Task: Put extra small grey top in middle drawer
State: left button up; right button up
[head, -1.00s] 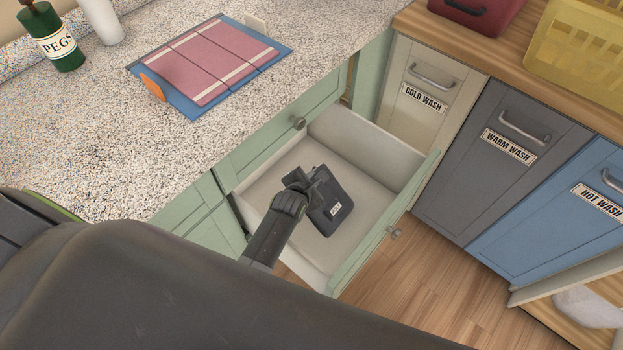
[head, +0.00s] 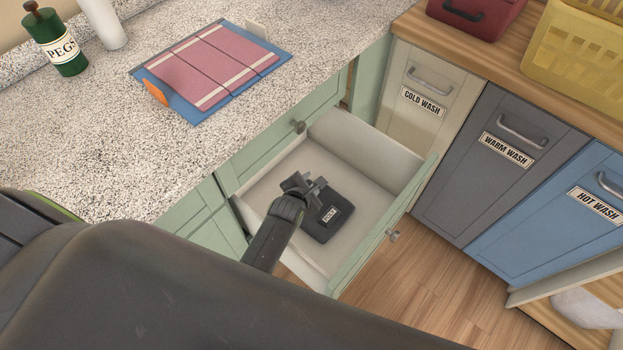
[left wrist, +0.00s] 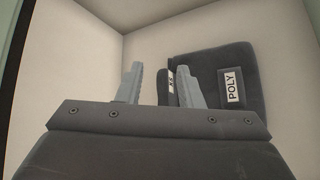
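The dark grey folded top (head: 330,215) lies flat on the floor of the open drawer (head: 376,186). In the left wrist view the top (left wrist: 215,85) carries an "XS" tag (left wrist: 171,78) and a "POLY" label (left wrist: 233,85). My left gripper (head: 309,187) is over the drawer at the top's edge. Its two fingers (left wrist: 157,85) stand apart with nothing held between them; one finger overlaps the top in view. Whether it touches the top I cannot tell. My right gripper is not in view.
A closed green drawer (head: 275,135) sits above the open one, under the speckled counter. Grey, blue and cream wash bins are at right.

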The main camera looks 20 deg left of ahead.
pick_arm(q)
jog(key=p+v, duration=0.8)
jog(key=v, duration=0.2)
jog(key=shift+s+r, duration=0.2)
jog(key=shift+r+p, duration=0.1)
jog(key=shift+p, duration=0.2)
